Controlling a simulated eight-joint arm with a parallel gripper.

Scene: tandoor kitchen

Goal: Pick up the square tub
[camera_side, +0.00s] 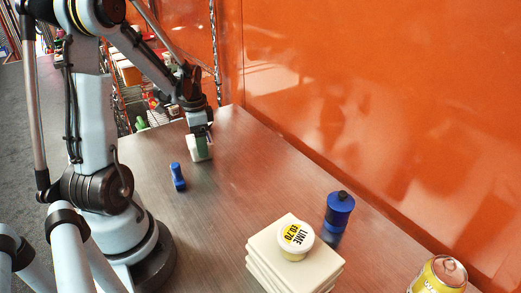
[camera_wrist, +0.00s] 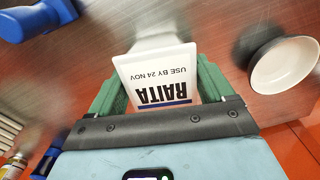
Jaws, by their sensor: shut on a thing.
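The square tub (camera_wrist: 158,72) is white, with a lid lettered RAITA and USE BY 24 NOV. In the wrist view it sits between the green fingers of my gripper (camera_wrist: 160,88), which is shut on its two sides. In the side view my gripper (camera_side: 199,140) points down over the far part of the counter, with the white tub (camera_side: 204,153) partly hidden by a finger. I cannot tell whether the tub's base touches the counter.
A small blue object (camera_side: 177,176) stands near my gripper. A blue bottle (camera_side: 338,215), stacked pale slabs (camera_side: 270,250) bearing a LIME pot (camera_side: 295,238), and a yellow can (camera_side: 441,276) stand nearer. A white bowl (camera_wrist: 287,66) is beside the tub. An orange wall (camera_side: 380,100) bounds the counter.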

